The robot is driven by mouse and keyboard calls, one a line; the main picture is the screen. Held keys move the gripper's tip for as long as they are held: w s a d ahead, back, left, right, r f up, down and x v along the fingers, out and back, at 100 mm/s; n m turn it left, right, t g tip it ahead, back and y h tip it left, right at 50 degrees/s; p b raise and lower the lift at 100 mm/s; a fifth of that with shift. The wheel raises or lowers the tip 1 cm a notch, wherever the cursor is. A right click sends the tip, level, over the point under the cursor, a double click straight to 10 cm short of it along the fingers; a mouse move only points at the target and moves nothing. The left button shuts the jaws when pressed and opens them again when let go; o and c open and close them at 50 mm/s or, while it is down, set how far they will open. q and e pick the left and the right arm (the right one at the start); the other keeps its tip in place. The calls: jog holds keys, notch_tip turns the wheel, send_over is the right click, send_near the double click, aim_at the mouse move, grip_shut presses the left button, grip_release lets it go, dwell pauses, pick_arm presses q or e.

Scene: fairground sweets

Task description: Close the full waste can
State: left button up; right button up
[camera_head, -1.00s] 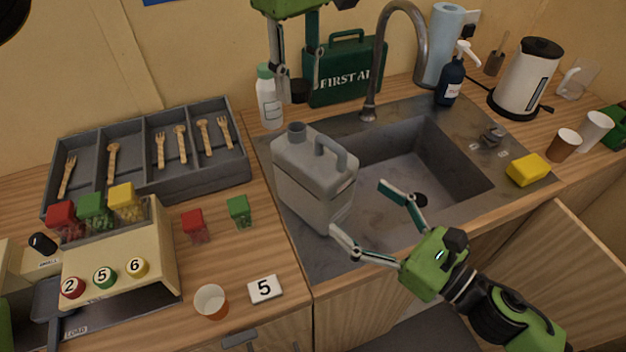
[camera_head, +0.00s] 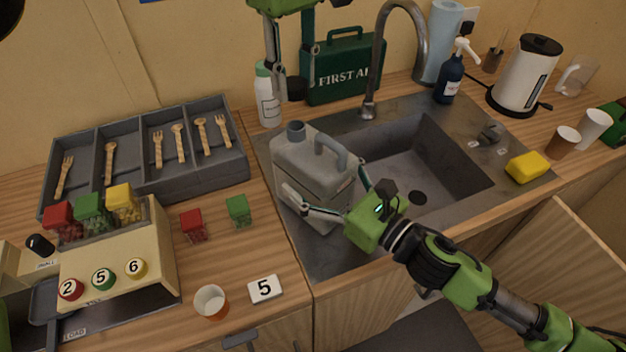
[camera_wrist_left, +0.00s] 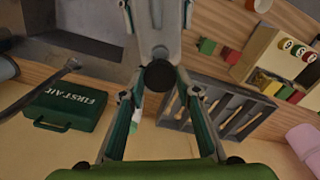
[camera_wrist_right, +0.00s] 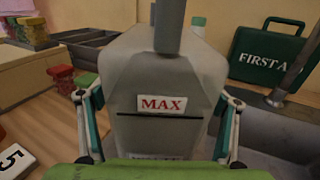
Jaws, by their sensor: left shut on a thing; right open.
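The waste can (camera_head: 300,165) is a grey jug with a top handle and an uncapped spout (camera_head: 296,130). It stands upright at the sink's left edge. In the right wrist view its face (camera_wrist_right: 155,132) carries a red MAX label above a black line. My left gripper (camera_head: 294,88) is shut on a black cap (camera_wrist_left: 159,76), held in the air above and behind the spout, apart from it. My right gripper (camera_head: 326,177) is open, its fingers on either side of the can's body. I cannot tell whether they touch it.
A white bottle (camera_head: 267,98) and a green first aid case (camera_head: 345,78) stand behind the can. The faucet (camera_head: 374,70) rises behind the sink (camera_head: 455,160). A cutlery tray (camera_head: 95,150), small candy boxes (camera_head: 238,212) and a number 5 card (camera_head: 265,289) lie left.

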aim_at(296, 125)
jog(key=shift+w+a, duration=0.35)
jog(key=shift+a, duration=0.05)
jog(key=c, duration=1.4)
pick_arm(q)
jog(key=shift+f, duration=2.5)
pick_arm(e)
jog(key=shift+d, duration=0.1)
pick_arm(q)
jog(key=shift+f, duration=0.9)
jog(key=shift+f, duration=0.55)
